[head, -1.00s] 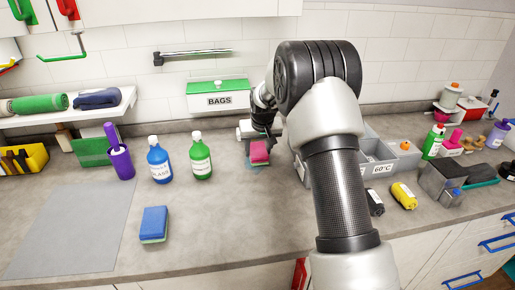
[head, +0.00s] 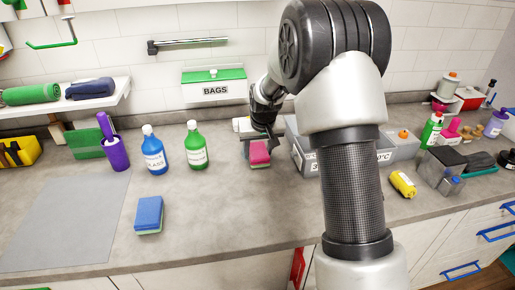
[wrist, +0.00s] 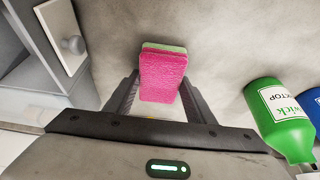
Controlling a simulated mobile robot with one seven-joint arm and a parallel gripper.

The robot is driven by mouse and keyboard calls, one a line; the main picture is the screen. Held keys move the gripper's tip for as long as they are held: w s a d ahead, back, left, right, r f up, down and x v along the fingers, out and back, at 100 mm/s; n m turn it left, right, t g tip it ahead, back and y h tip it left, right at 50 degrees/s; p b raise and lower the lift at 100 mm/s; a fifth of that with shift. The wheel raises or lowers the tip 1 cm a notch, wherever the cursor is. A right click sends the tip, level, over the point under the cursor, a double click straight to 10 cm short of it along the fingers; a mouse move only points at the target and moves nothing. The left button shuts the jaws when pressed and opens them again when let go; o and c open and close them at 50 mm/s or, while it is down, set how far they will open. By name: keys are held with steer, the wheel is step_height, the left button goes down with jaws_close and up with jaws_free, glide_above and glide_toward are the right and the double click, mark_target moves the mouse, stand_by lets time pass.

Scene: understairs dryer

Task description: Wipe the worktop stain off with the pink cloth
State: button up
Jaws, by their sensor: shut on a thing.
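My gripper (head: 257,140) is shut on a pink, sponge-like block (head: 260,153) with a pale green layer, the nearest match to the pink cloth. In the wrist view the block (wrist: 162,76) sits between the two fingers of my gripper (wrist: 160,92). It is at or close above the grey worktop (head: 215,215); I cannot tell whether it touches. I cannot make out a distinct stain on the worktop, and my arm hides part of it.
A green bottle (head: 196,150) and a blue bottle (head: 154,153) stand left of my gripper. A grey divided bin (head: 303,154) stands close on its right. A blue sponge (head: 149,214) lies towards the front left. The front middle of the worktop is clear.

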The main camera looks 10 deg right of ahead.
mark_target(254, 158)
steer(key=shift+s+b, duration=0.45)
steer(key=shift+s, duration=1.25)
steer(key=shift+a, duration=1.1)
steer(key=shift+w+p, duration=0.3)
steer(key=shift+w, duration=1.55)
steer(key=shift+w+f+p, duration=0.1)
steer(key=shift+w+p, duration=0.25)
steer(key=shift+w, duration=1.25)
steer(key=shift+w+p, duration=1.15)
steer(key=shift+w, duration=2.35)
steer(key=shift+s, duration=0.1)
steer(key=shift+s+b, duration=1.15)
steer(key=shift+s, duration=1)
steer(key=shift+s+b, duration=1.1)
steer(key=shift+s, duration=1.9)
steer(key=shift+s+b, duration=0.6)
steer(key=shift+s, duration=1.1)
